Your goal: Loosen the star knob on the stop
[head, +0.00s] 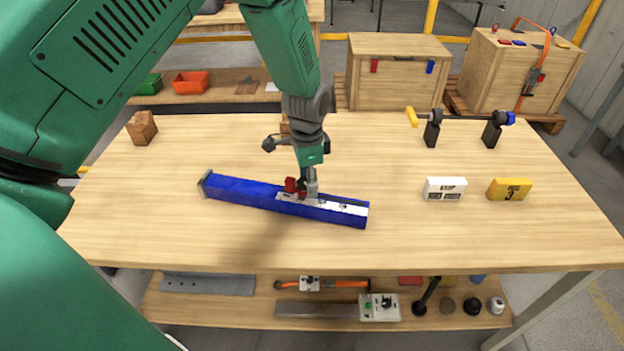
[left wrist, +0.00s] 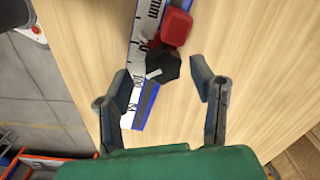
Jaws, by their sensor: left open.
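A long blue rail (head: 240,192) with a white scale strip (head: 345,207) lies across the middle of the table. A red stop (head: 291,185) sits on it; in the left wrist view the red stop (left wrist: 176,26) has a black star knob (left wrist: 163,66) at its side, over the millimetre scale (left wrist: 146,35). My left gripper (head: 308,186) points down over the rail at the stop. In the left wrist view its open fingers (left wrist: 158,78) stand on either side of the knob with a gap, apparently not touching it. The knob is hard to make out in the head view.
A white box (head: 445,189) and a yellow box (head: 509,189) stand right of the rail. Behind them is a bar on black supports (head: 433,135). A wooden block (head: 142,128) is at the back left. The table front is clear.

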